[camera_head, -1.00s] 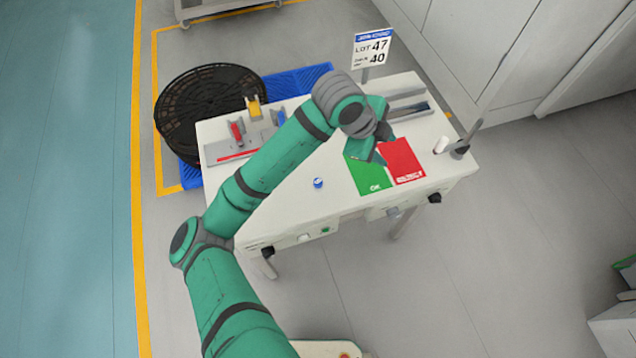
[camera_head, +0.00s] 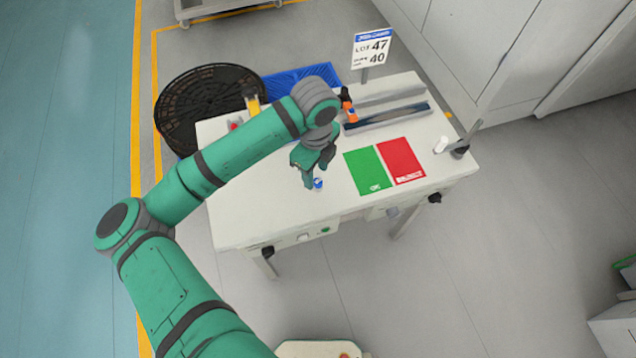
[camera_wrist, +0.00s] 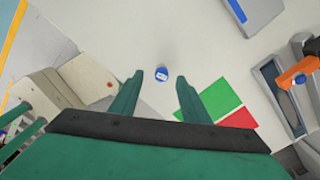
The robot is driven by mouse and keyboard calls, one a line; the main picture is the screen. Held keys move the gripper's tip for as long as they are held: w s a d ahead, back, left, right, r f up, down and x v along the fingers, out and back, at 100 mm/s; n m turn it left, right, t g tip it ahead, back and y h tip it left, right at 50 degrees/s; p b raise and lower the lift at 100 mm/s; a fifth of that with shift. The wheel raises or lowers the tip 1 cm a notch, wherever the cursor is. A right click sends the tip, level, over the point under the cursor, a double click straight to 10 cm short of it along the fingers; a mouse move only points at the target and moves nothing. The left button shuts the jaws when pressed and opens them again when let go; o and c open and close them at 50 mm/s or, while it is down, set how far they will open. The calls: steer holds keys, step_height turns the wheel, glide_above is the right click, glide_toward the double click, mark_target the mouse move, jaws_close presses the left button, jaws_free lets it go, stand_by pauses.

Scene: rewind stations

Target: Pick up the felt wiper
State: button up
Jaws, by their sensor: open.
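A small round blue piece with a white label (camera_head: 318,184) stands on the bare white table, left of the green mat; it looks like the felt wiper, though I cannot be sure. It also shows in the wrist view (camera_wrist: 162,74), between and slightly beyond my fingertips. My gripper (camera_head: 316,174) is open and empty above it, pointing down at the table. In the wrist view my two fingers (camera_wrist: 160,79) are spread on either side of the piece, with free space at both sides. I see no contact.
A green mat (camera_head: 368,172) and a red mat (camera_head: 402,161) lie to the right on the white table (camera_head: 270,215). An orange item (camera_head: 351,115) is by the grey tray (camera_head: 388,118) behind. A post (camera_head: 467,139) stands at the right edge.

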mark_target(317, 181)
steer(key=shift+w+d+f, duration=0.1)
steer(key=shift+f, duration=1.25)
steer(key=shift+d+f, duration=0.1)
steer(key=shift+f, duration=1.25)
steer(key=shift+c, duration=0.7)
jaws_close()
